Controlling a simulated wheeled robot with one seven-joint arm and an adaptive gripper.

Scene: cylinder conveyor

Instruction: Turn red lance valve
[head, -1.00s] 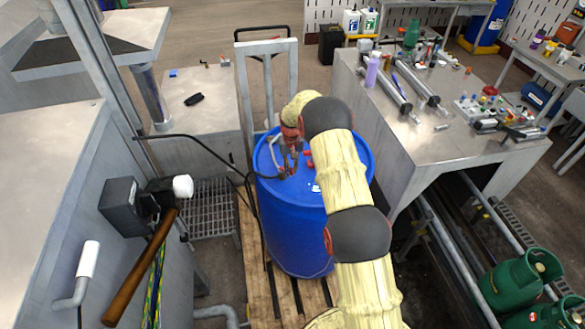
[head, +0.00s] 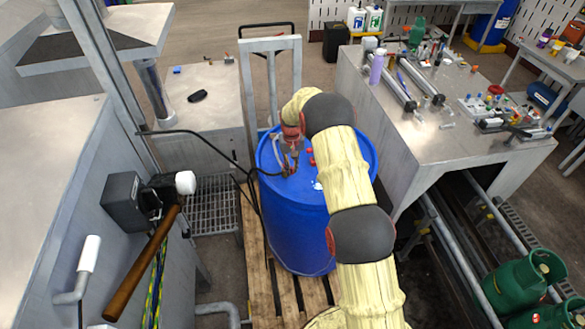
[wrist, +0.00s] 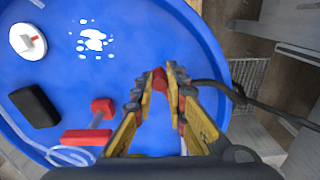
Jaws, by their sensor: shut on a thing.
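A blue drum (head: 300,235) stands upright on a wooden pallet. My gripper (head: 290,165) is over the left part of its lid, pointing down. In the wrist view my gripper (wrist: 165,72) is shut on a small red piece, which looks like the red lance valve (wrist: 158,82). The fingers hide most of it, so its angle cannot be told. A black hose (wrist: 262,101) runs from beside the fingertips to the right, past the drum's rim. Another red fitting (wrist: 88,137) lies on the lid to the left of the fingers, apart from them.
A black block (wrist: 34,106) and a white cap (wrist: 27,41) are on the lid. A grey cart frame (head: 270,80) stands behind the drum. A hammer (head: 145,262) hangs at the left. A cluttered metal bench (head: 405,150) is at the right.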

